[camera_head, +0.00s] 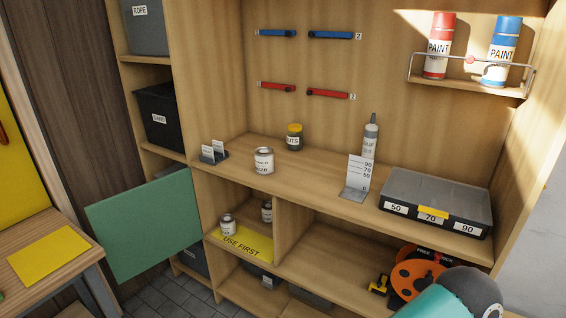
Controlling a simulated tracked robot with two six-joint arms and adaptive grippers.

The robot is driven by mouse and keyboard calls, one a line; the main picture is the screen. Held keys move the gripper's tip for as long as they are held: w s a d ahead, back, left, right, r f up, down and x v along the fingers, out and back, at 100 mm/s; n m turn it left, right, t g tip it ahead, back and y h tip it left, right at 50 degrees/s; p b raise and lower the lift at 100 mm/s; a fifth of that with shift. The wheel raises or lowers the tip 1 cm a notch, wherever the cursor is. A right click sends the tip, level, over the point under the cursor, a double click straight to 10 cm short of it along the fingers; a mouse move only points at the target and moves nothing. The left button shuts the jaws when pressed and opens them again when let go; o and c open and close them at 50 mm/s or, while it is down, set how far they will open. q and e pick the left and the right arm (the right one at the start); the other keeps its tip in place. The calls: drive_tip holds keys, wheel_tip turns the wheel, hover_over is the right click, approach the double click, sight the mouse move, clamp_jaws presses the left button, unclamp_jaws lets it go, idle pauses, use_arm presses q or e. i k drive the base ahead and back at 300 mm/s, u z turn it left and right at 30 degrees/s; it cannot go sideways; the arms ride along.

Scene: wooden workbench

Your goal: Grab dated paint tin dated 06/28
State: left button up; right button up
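A small white paint tin (264,161) with a dark-printed label stands upright on the workbench top. Two more small tins stand in the open compartment below: one at the front left (228,225) and one further back on the right (266,212). They are by a yellow strip (243,244) reading "USE FIRST". The print on the tins is too small for me to read any date. Neither of my grippers is in view. A teal and grey rounded part at the lower right looks like one of my arm links.
A green door panel (146,224) stands open left of the compartment. A jar (294,137), card holder (214,153), tube (370,137), marked stand (357,179) and grey case (437,201) occupy the bench top. An orange reel (407,283) sits lower right.

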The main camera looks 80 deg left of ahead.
sight(264, 157)
drive_tip(key=z, duration=0.45)
drive_tip(key=i, duration=0.2)
drive_tip(key=u, duration=2.55)
drive_tip(key=i, duration=0.15)
drive_tip(key=u, duration=1.3)
drive_tip(key=k, duration=0.45)
drive_tip(key=u, duration=0.35)
drive_tip(key=i, duration=1.75)
drive_tip(key=z, duration=0.35)
